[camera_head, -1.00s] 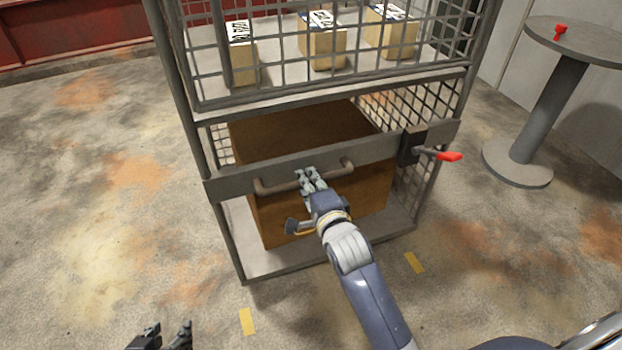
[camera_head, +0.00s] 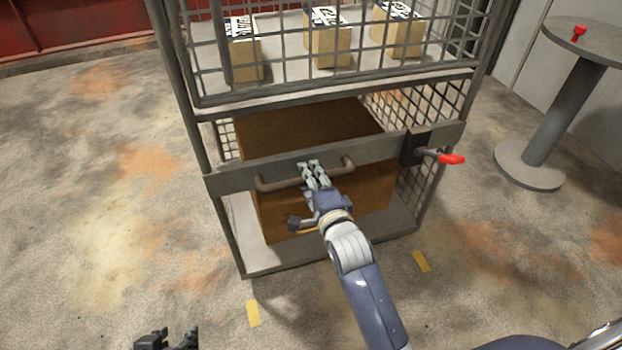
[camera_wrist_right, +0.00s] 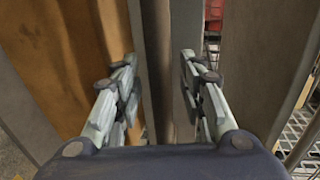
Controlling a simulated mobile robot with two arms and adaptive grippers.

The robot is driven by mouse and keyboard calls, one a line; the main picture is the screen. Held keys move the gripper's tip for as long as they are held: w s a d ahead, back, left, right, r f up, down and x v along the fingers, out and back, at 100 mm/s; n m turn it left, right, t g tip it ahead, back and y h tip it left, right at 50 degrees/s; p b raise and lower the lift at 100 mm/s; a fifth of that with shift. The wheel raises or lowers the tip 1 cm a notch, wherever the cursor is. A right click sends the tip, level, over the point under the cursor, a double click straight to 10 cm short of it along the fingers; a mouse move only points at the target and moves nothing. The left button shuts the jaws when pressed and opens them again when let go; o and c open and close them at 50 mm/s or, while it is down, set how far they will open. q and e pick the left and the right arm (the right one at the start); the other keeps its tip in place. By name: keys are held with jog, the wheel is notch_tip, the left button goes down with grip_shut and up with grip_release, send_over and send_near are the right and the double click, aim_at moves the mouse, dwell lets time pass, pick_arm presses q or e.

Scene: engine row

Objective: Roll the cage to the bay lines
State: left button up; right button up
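The wire cage (camera_head: 222,262) stands upright in front of me, with a grey tubular handle (camera_head: 275,184) across its front bar. My right gripper (camera_head: 313,172) is at the middle of the handle, with its fingers around it. In the right wrist view its fingers (camera_wrist_right: 158,85) sit on either side of a grey bar, beside the brown box. My left gripper (camera_head: 168,340) is at the bottom left edge, clear of the cage, with its fingers apart and empty. Two yellow floor marks (camera_head: 253,313), (camera_head: 421,261) lie just in front of the cage.
A large brown box (camera_head: 290,130) sits on the cage's lower deck, and smaller labelled boxes (camera_head: 328,45) stand on the upper shelf. A red-tipped latch (camera_head: 450,159) sticks out at the right. A round pedestal table (camera_head: 550,125) stands further right. The floor at left is clear.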

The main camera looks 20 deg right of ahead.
jog(key=s+r, duration=0.1)
jog(key=s, duration=0.6)
jog(key=shift+s+d+r, duration=0.15)
jog(key=shift+r, duration=0.05)
